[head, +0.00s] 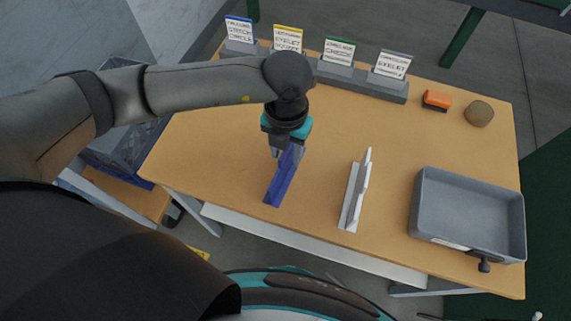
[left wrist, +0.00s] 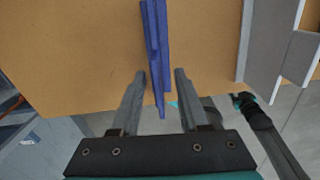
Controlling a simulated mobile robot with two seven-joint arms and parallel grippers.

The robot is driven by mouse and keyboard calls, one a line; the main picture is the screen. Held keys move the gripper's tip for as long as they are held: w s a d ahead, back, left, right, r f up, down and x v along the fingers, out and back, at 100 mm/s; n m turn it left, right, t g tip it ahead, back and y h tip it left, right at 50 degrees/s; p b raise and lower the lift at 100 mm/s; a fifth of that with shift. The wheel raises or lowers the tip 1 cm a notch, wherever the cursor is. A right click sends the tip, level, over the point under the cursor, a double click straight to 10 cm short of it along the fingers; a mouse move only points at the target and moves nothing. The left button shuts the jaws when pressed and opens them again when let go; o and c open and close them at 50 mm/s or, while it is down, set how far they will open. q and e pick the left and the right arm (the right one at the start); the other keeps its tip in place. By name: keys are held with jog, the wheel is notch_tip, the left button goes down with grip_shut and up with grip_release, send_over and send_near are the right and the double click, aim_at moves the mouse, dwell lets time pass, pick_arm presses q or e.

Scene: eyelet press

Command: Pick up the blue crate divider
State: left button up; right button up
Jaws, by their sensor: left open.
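The blue crate divider (head: 281,184) lies on the wooden table, below my left gripper in the head view. My left gripper (head: 285,152) points down over the divider's far end and hides part of it. In the left wrist view the blue divider (left wrist: 155,45) runs from the top edge down to between the fingertips. The left gripper (left wrist: 160,75) is open, with one finger on each side of the divider and gaps showing. I cannot tell how high the fingers are above the table. My right gripper is not in view.
A white divider (head: 354,195) stands to the right, also at the right of the wrist view (left wrist: 280,45). A grey tray (head: 420,205) is further right. A card holder (head: 360,83), an orange block (head: 437,99) and a round brown object (head: 479,113) are at the back.

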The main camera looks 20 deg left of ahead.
aim_at(286, 163)
pick_arm(q)
jog(key=f, duration=0.2)
jog(key=f+b, duration=0.1)
jog(key=f, duration=0.2)
jog(key=shift+w+a+f, duration=0.1)
jog(key=shift+w+a, duration=0.05)
jog(key=shift+w, duration=0.05)
jog(key=shift+c, duration=0.2)
grip_shut()
